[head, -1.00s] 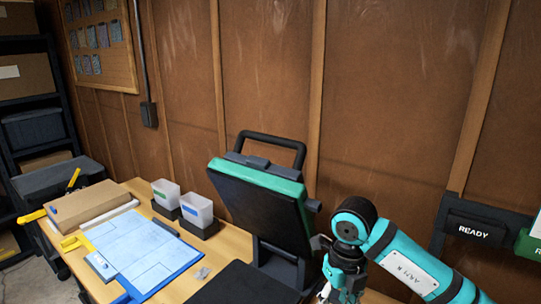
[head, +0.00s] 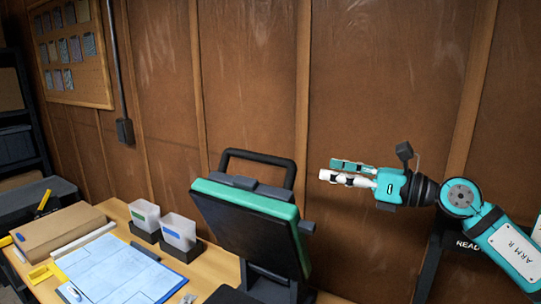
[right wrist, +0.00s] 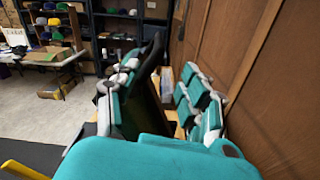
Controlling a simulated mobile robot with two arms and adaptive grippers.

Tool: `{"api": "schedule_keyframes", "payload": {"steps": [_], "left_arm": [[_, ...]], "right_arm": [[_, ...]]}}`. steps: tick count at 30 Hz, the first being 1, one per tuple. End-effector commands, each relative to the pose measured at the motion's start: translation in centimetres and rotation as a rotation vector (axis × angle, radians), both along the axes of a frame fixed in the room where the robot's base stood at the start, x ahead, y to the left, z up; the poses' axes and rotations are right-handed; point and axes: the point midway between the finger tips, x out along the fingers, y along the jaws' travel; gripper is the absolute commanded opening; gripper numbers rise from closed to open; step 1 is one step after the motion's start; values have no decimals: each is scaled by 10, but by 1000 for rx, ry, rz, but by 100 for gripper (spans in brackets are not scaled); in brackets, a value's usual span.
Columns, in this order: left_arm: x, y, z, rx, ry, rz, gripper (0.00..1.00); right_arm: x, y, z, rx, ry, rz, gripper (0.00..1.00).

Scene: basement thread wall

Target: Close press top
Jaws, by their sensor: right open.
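The press stands on the wooden table. Its press top (head: 250,222), a black plate with a teal back, is raised and tilted open. A black handle (head: 258,157) loops above it, in front of the wall in the picture. My right gripper (head: 331,170) is open, to the right of the press top and about level with the handle, with a visible gap between them. Its fingers point left. In the right wrist view, a dark panel (right wrist: 152,80), apparently the press top, shows between the spread fingers. The press's lower part is cut off by the picture's bottom edge. My left gripper is not in view.
Two clear bins (head: 178,231) stand left of the press. A blue clipboard (head: 122,270) and a cardboard box (head: 58,230) lie further left. The wood-panelled wall (head: 395,80) runs close behind. A black READY holder (head: 465,243) is at the right.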

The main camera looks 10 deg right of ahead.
Motion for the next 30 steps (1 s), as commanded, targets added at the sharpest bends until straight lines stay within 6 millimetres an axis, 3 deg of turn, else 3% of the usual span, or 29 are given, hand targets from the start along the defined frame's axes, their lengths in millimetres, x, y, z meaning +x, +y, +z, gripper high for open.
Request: {"api": "schedule_keyframes", "payload": {"steps": [1, 6, 18, 30], "left_arm": [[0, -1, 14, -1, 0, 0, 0], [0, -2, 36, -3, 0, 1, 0], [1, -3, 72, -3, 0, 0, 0], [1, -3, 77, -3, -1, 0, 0]], "right_arm": [[8, 9, 9, 5, -3, 3, 44], [35, 36, 8, 6, 1, 5, 44], [91, 92, 5, 3, 1, 4, 44], [105, 105, 0, 0, 2, 2, 44]]}}
